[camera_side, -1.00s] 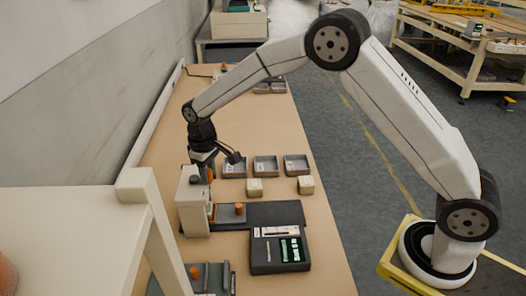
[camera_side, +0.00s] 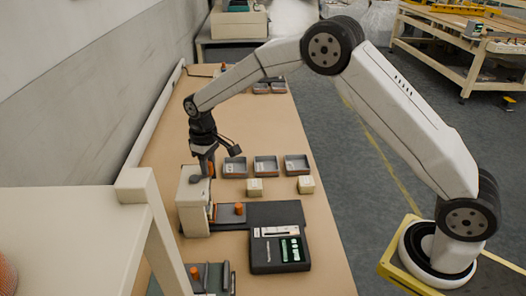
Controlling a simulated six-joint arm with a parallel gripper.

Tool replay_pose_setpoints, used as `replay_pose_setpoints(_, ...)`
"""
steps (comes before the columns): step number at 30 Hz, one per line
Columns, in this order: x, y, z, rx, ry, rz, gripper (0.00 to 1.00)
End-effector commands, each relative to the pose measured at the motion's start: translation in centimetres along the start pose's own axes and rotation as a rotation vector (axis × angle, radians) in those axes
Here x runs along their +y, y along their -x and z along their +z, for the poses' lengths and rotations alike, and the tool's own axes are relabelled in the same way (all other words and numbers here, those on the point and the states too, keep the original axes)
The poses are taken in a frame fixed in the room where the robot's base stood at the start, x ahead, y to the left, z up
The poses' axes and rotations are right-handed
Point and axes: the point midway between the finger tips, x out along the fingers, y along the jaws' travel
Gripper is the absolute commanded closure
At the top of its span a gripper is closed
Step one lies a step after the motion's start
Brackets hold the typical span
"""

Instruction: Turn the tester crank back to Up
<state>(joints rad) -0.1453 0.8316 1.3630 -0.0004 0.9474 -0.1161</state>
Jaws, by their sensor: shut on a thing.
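The tester (camera_side: 194,208) is a cream upright housing on the bench, joined to a dark base plate (camera_side: 275,213) with an orange knob-like part (camera_side: 239,208) on it. My gripper (camera_side: 205,172) points down at the top of the housing. It is shut on the crank, which is mostly hidden by the fingers; a dark piece (camera_side: 196,179) shows at the housing's top beside them. The crank's exact angle cannot be told from this view.
Another dark fixture (camera_side: 210,278) is at the near left. A cream shelf frame (camera_side: 75,215) stands left. Bare bench (camera_side: 325,235) lies along the right edge.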

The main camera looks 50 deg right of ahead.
Motion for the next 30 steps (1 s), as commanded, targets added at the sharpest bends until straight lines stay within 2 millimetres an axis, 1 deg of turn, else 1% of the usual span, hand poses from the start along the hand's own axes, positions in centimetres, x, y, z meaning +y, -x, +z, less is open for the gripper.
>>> replay_pose_setpoints(10, 0.7, 0.2, -2.2, 0.008, 0.002, -0.002, 1.00)
replay_pose_setpoints(23, 0.8, 0.2, -2.5, 0.005, 0.002, -0.003, 1.00)
replay_pose_setpoints(30, 0.4, 0.1, -3.9, 0.004, 0.003, -0.003, 1.00)
